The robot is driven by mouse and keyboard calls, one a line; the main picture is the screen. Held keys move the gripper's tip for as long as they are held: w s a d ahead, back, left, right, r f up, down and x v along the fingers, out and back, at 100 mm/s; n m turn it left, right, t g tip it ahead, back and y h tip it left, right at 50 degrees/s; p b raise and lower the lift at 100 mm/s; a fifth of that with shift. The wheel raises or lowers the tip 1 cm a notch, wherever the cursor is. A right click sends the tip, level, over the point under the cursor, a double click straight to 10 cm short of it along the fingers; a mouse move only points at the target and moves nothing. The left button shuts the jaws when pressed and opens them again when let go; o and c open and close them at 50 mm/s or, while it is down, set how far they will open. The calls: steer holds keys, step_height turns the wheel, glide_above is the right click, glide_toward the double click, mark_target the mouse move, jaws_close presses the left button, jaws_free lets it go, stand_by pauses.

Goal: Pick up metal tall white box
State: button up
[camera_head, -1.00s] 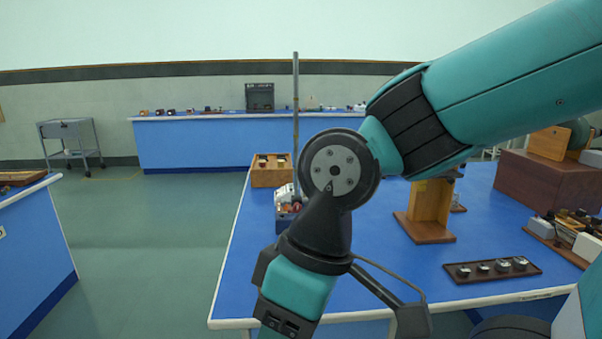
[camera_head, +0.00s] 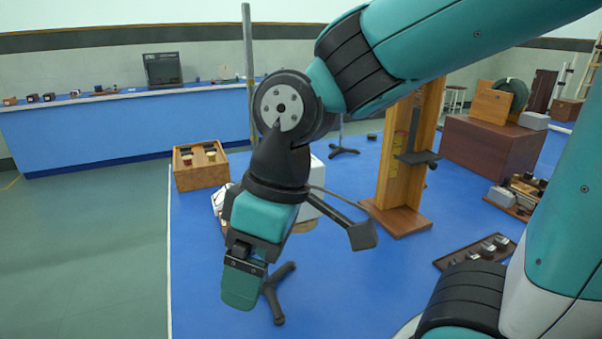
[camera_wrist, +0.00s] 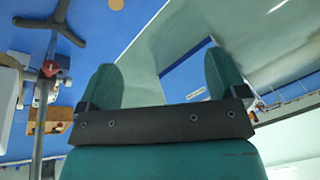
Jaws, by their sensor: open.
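A white box-like thing (camera_head: 313,188) stands on the blue bench (camera_head: 205,290), mostly hidden behind my forearm in the head view. I cannot tell if it is the tall white metal box. A pale block also shows at the left edge of the wrist view (camera_wrist: 8,92). My gripper (camera_head: 243,285) points down, in front of the white thing from the head camera. In the wrist view my gripper (camera_wrist: 161,80) has its two teal fingers wide apart, with nothing between them.
A metal rod (camera_head: 248,70) rises behind my arm; a dark stand foot (camera_head: 275,295) lies beside my gripper. An open wooden box (camera_head: 200,168) is at the bench's left, a tall wooden stand (camera_head: 396,170) right of my arm. A dark tray (camera_head: 475,252) lies further right.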

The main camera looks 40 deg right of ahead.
steer(key=shift+o, duration=0.5)
steer(key=w+d+r+n+h+p, duration=0.1)
steer(key=w+d+r+p, duration=0.4)
steer(key=w, duration=0.5)
steer(key=d+r+h, duration=0.1)
steer(key=d+r, duration=0.1)
steer(key=d, duration=0.1)
steer(key=shift+w+d+r+t+p, duration=0.15)
steer(key=shift+w+r+t+p, duration=0.15)
steer(key=shift+w+r, duration=0.05)
steer(key=w+d+r+n+g+h+p, duration=0.1)
steer(key=w+d+r+n+p, duration=0.1)
steer(key=w+d+r+n, duration=0.3)
steer(key=w+d+r+n+h+p, duration=0.1)
steer(key=w+d, duration=0.2)
steer(key=d, duration=0.4)
step_height(320, 180, down, 11)
steer(key=p, duration=0.2)
steer(key=shift+a+f+p, duration=0.1)
steer(key=shift+f+p, duration=0.05)
steer(key=shift+p, duration=0.2)
steer(key=shift+d+f+p, duration=0.2)
steer(key=shift+f+p, duration=0.4)
steer(key=shift+f, duration=0.75)
steer(key=shift+d+f+p, duration=0.2)
steer(key=shift+f+p, duration=0.35)
steer(key=shift+f, duration=0.75)
steer(key=c, duration=0.9)
steer(key=shift+r, duration=0.1)
